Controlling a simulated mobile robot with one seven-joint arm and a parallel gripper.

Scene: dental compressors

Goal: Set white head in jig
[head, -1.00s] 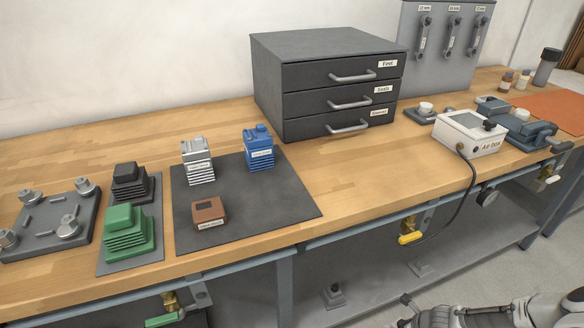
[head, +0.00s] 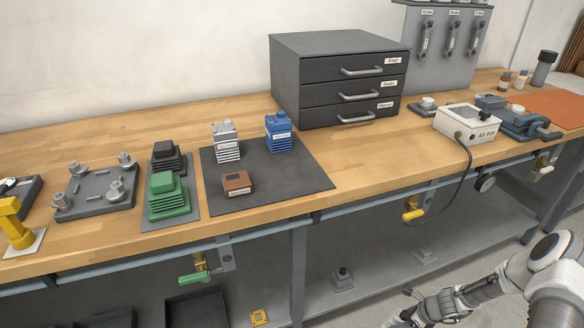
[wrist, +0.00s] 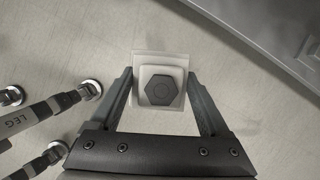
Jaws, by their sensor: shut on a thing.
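In the wrist view my gripper (wrist: 160,76) is shut on a pale square block with a dark hexagonal top (wrist: 160,95), held above the floor. I cannot tell from this view what the block is. In the head view a white finned head (head: 226,143) stands upright on the dark mat (head: 295,190), apart from my gripper. A grey plate with several round metal posts (head: 93,196) lies at the left of the bench; it may be the jig. My arm is low at the bottom right of the head view, in front of the bench.
A blue head (head: 278,134) and a brown block (head: 237,183) share the mat. Green (head: 168,197) and black (head: 166,157) finned heads stand left of it. A yellow stand (head: 14,225) is at the far left, a drawer cabinet (head: 340,80) behind, an air box (head: 466,127) right.

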